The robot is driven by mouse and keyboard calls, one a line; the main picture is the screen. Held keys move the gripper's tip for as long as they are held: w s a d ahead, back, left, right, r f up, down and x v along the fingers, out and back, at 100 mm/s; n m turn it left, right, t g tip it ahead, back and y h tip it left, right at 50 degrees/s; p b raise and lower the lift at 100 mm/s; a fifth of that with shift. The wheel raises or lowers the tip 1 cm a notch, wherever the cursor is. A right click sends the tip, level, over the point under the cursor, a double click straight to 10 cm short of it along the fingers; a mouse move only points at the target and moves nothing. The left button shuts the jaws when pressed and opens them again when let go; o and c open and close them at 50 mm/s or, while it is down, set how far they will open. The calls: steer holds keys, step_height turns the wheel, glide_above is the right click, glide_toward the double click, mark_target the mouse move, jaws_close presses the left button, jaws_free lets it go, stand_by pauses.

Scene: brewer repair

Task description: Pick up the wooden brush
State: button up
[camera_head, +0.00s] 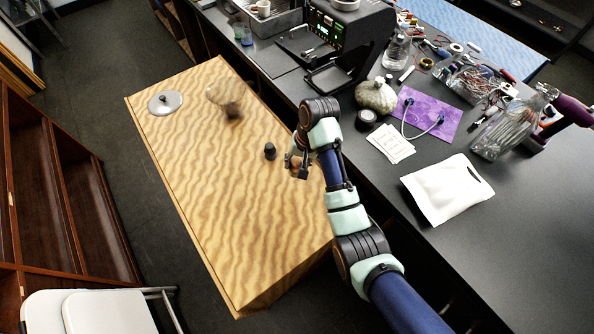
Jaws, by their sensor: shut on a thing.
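My gripper (293,164) is low over the right edge of the wood-grain table, at the middle of the view. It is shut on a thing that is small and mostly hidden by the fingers. A tan bit shows there, which fits the wooden brush, but its shape cannot be made out. A small dark, rounded object (270,151) is just left of the gripper and looks apart from it. I cannot tell what that object is.
The wood-grain table (215,215) is mostly clear. A grey lid (165,102) and a see-through cone-shaped vessel (226,91) are at its far end. The black counter (510,215) at right holds a brewer (345,35), a stone-like pot (376,96), and a white pouch (447,189).

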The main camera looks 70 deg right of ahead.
mark_target(297, 161)
steer(key=p+v, duration=0.2)
steer(key=v, duration=0.1)
steer(key=w+p+v, duration=0.1)
steer(key=p+v, duration=0.1)
steer(key=v, duration=0.2)
steer(key=w+p+v, duration=0.1)
steer(key=p+v, duration=0.2)
steer(key=shift+a+r, duration=0.2)
steer(key=shift+r, duration=0.45)
